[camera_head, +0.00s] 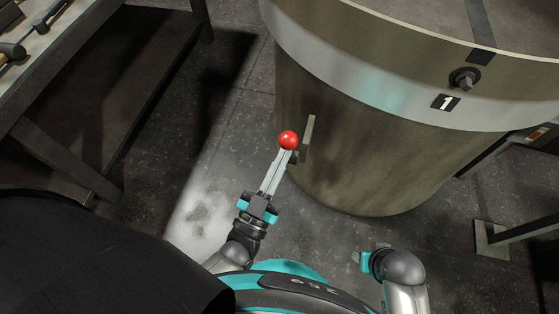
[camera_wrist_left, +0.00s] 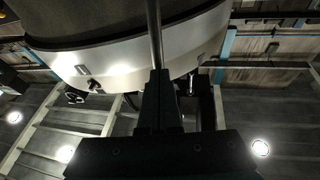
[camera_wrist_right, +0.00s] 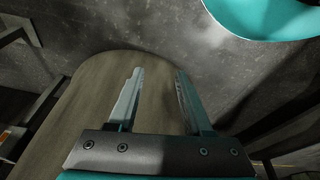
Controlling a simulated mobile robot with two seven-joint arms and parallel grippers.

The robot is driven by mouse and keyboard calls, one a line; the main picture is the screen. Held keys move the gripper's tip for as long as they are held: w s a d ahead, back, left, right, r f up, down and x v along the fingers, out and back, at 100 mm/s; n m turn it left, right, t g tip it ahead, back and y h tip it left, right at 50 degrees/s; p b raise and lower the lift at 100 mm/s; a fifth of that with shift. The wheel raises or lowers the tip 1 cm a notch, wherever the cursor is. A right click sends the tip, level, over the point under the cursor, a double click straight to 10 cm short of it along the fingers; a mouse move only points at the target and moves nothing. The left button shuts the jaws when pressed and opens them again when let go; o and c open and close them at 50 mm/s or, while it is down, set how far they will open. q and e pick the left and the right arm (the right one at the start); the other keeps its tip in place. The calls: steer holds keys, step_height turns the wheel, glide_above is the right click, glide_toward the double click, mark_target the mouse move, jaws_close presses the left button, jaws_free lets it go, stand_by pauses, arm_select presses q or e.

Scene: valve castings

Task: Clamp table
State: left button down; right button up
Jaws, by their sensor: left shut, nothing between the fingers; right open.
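The large round table (camera_head: 350,60) has a pale metal rim with a "1" label (camera_head: 445,102) and a drum-like base (camera_head: 350,165). A clamp lever with a red ball knob (camera_head: 288,140) stands at the base's left side, by an upright grey plate (camera_head: 308,138). My left gripper (camera_head: 284,158) is shut and empty, its fingertips just below the red knob in the head view; contact cannot be told. In the left wrist view a dark rod (camera_wrist_left: 154,35) rises past the fingertips (camera_wrist_left: 160,75). My right gripper (camera_wrist_right: 158,80) is open and empty, low in front of the base.
A workbench (camera_head: 75,70) with tools (camera_head: 45,20) stands at the left. A dark knob (camera_head: 464,78) sticks out from the table rim. A metal foot (camera_head: 490,240) stands on the floor at the right. Floor between bench and table is clear.

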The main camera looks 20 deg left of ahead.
arm_select(q)
steer(key=w+r+g+p, duration=0.1)
steer(key=p, duration=0.1)
steer(key=w+r+p, duration=0.1)
steer(key=p, duration=0.2)
steer(key=shift+w+n+g, duration=0.3)
steer(key=shift+w+g, duration=0.05)
steer(key=shift+g, duration=0.05)
steer(key=shift+w+r, duration=0.1)
steer(key=shift+w, duration=0.4)
steer(key=shift+w+a+r+p, duration=0.1)
steer(key=shift+w+p, duration=0.2)
arm_select(e)
steer(key=s+d+f, duration=0.4)
steer(key=s+f, duration=0.3)
steer(key=f, duration=0.2)
steer(key=shift+d+f+g, duration=0.15)
steer(key=shift+d+g, duration=0.15)
